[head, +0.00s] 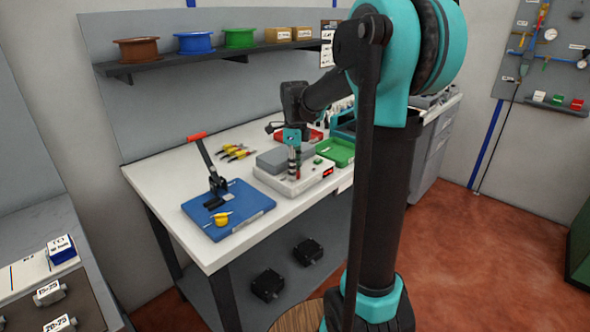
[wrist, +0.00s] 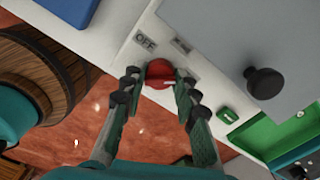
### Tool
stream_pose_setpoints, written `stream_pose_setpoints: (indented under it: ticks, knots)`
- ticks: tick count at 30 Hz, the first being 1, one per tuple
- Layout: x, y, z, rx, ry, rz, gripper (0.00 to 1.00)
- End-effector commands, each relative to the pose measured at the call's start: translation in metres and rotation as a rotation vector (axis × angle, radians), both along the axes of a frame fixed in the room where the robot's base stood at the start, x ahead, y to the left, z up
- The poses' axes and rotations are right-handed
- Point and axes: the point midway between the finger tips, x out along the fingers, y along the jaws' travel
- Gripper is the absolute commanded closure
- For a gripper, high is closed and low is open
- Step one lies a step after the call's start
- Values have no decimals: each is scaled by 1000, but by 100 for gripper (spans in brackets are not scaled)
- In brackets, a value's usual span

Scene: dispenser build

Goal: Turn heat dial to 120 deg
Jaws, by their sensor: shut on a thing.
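The round red dial (wrist: 158,70) sits on the front of a white unit (wrist: 128,50), beside a panel marked OFF (wrist: 146,40). My gripper (wrist: 156,78) has one finger on each side of the dial and is shut on it. The fingers cover parts of the dial's sides. In the head view my gripper (head: 293,172) points down at the white unit (head: 290,186) on the workbench. The dial is hidden there. A small red-lit display (head: 328,171) shows on the unit's front, too small to read.
A grey lid (wrist: 240,50) with a black knob (wrist: 265,82) lies right of the dial. A blue board (head: 255,205) with an upright lever press (head: 207,165) is to the left. Yellow-handled tools (head: 236,152) lie behind.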

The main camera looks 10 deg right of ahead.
Motion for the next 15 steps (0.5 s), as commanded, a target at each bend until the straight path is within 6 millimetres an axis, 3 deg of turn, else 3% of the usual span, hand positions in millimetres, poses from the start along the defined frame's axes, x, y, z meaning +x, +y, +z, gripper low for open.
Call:
stream_pose_setpoints:
  ticks: [15]
  knots:
    - [1,0,0,0,-1,-189,100]
